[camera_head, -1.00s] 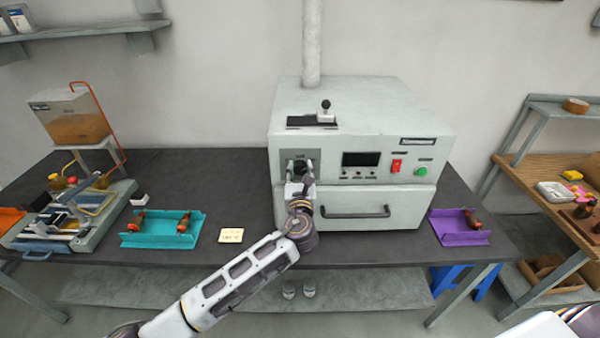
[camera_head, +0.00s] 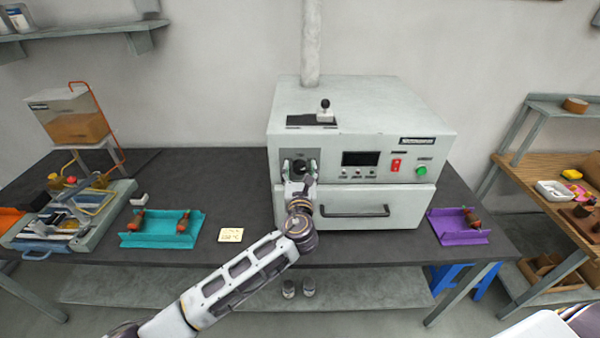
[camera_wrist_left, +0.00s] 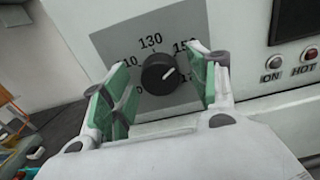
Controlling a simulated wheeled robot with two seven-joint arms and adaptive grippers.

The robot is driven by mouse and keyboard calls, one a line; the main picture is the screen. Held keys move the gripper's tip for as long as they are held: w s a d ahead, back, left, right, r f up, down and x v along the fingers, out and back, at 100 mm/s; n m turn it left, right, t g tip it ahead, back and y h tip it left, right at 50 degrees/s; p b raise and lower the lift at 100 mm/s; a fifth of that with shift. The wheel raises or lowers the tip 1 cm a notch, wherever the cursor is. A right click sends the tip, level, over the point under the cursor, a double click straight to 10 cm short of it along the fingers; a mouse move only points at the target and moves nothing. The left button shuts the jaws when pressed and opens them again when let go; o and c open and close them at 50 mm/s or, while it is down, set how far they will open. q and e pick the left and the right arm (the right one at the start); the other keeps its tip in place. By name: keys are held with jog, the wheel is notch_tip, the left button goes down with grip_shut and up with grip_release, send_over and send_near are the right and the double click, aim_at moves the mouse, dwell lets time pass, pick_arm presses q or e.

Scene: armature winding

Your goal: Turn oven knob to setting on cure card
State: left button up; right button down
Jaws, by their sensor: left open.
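The oven (camera_head: 360,165) stands on the dark bench, with its black knob (camera_wrist_left: 160,74) on a grey dial plate. In the left wrist view the knob's white pointer line slants up and right, toward the mark that starts with 15, right of 130. My left gripper (camera_head: 299,171) is in front of the knob. In the wrist view its green-padded fingers (camera_wrist_left: 160,88) are open, one on each side of the knob, with gaps to it. The cream cure card (camera_head: 231,235) lies on the bench left of the oven; its print is too small to read. My right gripper is not in view.
A teal tray (camera_head: 160,241) with reddish parts lies left of the card, and a purple tray (camera_head: 450,238) lies right of the oven.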

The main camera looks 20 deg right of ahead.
pick_arm(q)
jog(key=shift+s, duration=0.15)
jog(key=v, duration=1.1)
jog(key=shift+s, duration=0.35)
jog(key=shift+a, duration=0.2)
